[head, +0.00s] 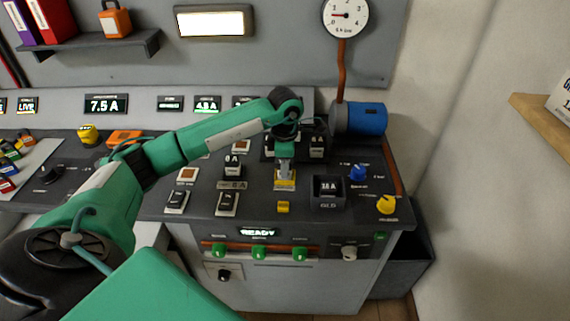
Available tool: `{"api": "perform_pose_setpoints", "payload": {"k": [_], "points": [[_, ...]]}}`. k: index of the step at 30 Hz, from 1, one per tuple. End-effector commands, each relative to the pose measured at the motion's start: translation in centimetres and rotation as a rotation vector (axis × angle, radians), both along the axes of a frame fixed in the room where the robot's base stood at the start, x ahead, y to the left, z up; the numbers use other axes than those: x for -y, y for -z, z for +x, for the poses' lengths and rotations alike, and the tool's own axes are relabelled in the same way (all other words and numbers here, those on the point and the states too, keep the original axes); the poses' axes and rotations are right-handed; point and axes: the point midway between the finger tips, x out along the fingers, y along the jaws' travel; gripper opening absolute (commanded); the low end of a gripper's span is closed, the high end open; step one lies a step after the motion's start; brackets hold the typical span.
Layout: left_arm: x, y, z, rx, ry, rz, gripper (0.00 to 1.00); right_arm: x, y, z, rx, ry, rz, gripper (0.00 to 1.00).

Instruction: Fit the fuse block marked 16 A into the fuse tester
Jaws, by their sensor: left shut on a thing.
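My left gripper (285,158) reaches over the console from the left and points down. It is shut on a small pale block, mostly hidden by the fingers, right above a yellow-edged piece (285,183) on the console. I cannot read any mark on the held block, nor tell whether it touches the yellow piece. Just right stands a dark square box (328,204) with a mark inside that looks like 16 A. I cannot tell for sure which unit is the fuse tester. A dark block (233,167) marked 8 A stands to the left. My right gripper is not in view.
A small yellow block (283,207) lies in front of the gripper. A blue knob (357,173), a yellow knob (386,204) and a blue cylinder (360,118) are to the right. Black switches (227,202) sit left.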

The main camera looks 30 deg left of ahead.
Motion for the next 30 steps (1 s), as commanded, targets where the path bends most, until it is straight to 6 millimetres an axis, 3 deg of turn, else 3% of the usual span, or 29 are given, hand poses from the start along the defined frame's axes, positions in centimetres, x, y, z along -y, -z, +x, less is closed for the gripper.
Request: {"api": "perform_pose_setpoints", "payload": {"k": [9, 10, 11, 21, 30], "points": [[0.0, 0.8, 0.0, 0.000, -0.001, 0.000, 0.02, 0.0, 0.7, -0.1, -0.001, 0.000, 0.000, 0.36], [0.0, 0.7, 0.0, 0.000, 0.000, 0.000, 0.33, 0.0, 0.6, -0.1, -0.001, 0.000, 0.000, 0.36], [0.0, 0.7, 0.0, 0.000, 0.000, 0.000, 0.36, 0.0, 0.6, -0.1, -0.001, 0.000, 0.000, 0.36], [0.0, 0.7, 0.0, 0.000, 0.000, 0.000, 0.36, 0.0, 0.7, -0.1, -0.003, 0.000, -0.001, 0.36], [0.0, -1.6, 0.0, 0.001, 0.000, 0.000, 0.36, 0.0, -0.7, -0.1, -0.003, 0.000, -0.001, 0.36]]}}
